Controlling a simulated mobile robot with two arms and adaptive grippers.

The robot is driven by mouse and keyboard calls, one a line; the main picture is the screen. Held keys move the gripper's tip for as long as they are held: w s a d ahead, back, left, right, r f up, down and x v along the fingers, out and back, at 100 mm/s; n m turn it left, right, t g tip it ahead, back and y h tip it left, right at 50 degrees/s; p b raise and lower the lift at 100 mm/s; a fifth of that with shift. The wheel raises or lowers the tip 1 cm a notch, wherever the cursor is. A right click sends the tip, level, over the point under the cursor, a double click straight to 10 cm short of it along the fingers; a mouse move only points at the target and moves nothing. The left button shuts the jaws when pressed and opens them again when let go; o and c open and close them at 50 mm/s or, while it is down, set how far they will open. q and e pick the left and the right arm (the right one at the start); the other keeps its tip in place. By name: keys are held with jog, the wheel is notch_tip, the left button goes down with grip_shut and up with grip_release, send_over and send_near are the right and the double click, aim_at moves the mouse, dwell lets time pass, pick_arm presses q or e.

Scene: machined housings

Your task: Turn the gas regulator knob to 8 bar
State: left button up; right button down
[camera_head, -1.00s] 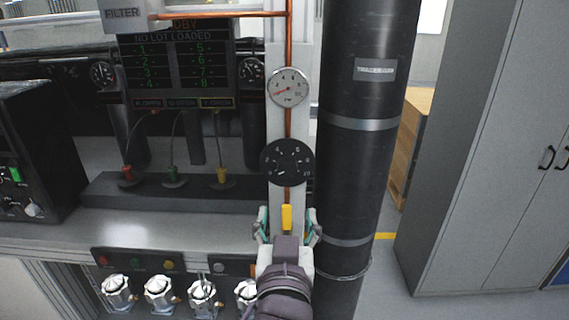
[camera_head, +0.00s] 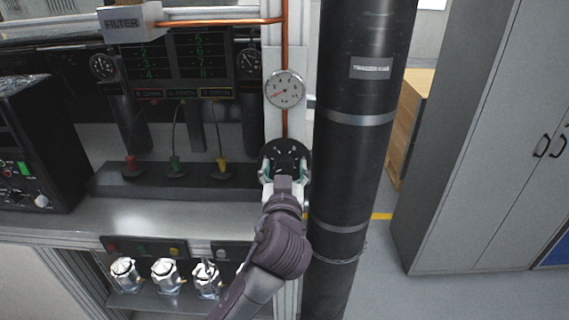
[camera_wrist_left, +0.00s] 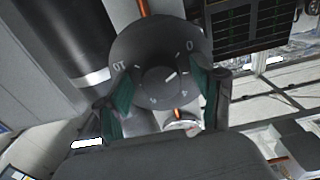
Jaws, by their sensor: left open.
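The regulator dial (camera_head: 284,150) is a dark round disc with white marks on the column, below the white pressure gauge (camera_head: 284,89), whose needle is red. My left gripper (camera_head: 284,170) is in front of the dial, fingers apart, covering its lower part. In the left wrist view the dial is upside down, and its central knob (camera_wrist_left: 158,79) has a white pointer mark near the 0 side. The green finger pads of my left gripper (camera_wrist_left: 160,92) stand on either side of the knob; contact cannot be told. My right gripper is not in view.
A thick black pipe (camera_head: 350,180) stands close to the right of the column. A copper tube (camera_head: 220,21) runs along the top and down. Several silver valve knobs (camera_head: 166,272) sit below left. A grey cabinet (camera_head: 480,150) stands at right.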

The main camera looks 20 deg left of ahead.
pick_arm(q)
jog(key=c, duration=1.1)
jog(key=shift+c, duration=0.2)
